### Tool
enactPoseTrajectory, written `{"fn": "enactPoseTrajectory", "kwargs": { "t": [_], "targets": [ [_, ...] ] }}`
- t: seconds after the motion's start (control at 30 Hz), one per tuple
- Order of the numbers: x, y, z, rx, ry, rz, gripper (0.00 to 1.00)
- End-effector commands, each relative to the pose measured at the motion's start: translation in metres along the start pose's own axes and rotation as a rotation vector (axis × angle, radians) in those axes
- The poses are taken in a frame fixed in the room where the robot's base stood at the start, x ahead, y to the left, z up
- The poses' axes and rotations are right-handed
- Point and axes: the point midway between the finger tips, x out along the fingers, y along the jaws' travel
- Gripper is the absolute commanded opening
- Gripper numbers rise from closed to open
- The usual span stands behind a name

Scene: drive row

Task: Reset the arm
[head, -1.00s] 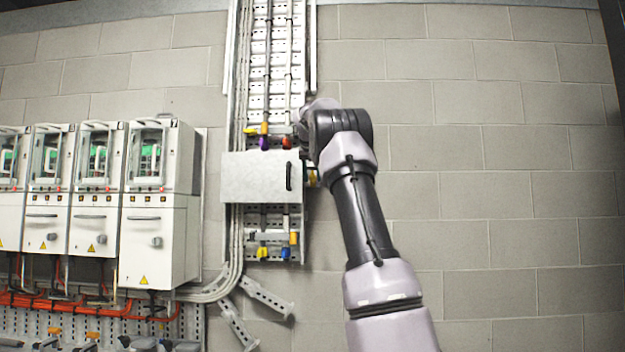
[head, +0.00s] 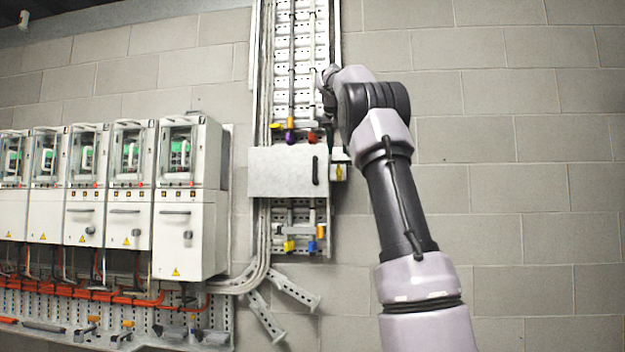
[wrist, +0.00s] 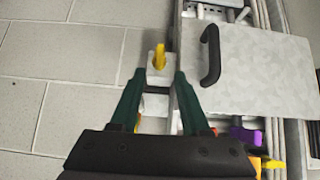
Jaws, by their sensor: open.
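My gripper (wrist: 155,92) is open in the wrist view, its two dark green fingers apart. Between and just beyond the fingertips is a small pale block with a yellow lever (wrist: 159,56), fixed beside a grey box. The same yellow lever (head: 339,172) shows in the head view, right of the box. I cannot tell whether the fingers touch the block. In the head view my arm rises from the bottom right and bends towards the wall rail; my gripper is mostly hidden there behind my wrist.
The grey box (head: 281,172) with a black handle sits on the perforated rail (head: 302,50). Purple and red levers are above it, yellow, blue and orange ones below. White drive cabinets (head: 186,230) stand in a row at left. The block wall (head: 520,150) at right is bare.

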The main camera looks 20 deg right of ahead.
Motion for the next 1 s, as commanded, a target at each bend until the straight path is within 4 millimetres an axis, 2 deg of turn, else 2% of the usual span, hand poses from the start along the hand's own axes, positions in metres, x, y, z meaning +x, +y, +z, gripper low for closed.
{"fn": "enactPoseTrajectory", "kwargs": {
  "t": [0.17,0.27,0.37,0.43,0.57,0.77,0.97,1.0],
  "targets": [
    [0.000,0.000,0.001,0.000,-0.001,-0.001,0.46],
    [-0.004,0.000,0.008,0.002,-0.009,-0.017,0.46],
    [-0.015,0.001,0.027,0.005,-0.028,-0.056,0.46],
    [-0.024,-0.001,0.048,0.006,-0.048,-0.095,0.46],
    [-0.043,-0.005,0.100,0.010,-0.088,-0.176,0.46],
    [-0.068,-0.014,0.194,0.009,-0.144,-0.287,0.46],
    [-0.086,-0.020,0.305,0.009,-0.199,-0.378,0.46],
    [-0.088,-0.020,0.329,0.010,-0.210,-0.392,0.46]
  ]
}}
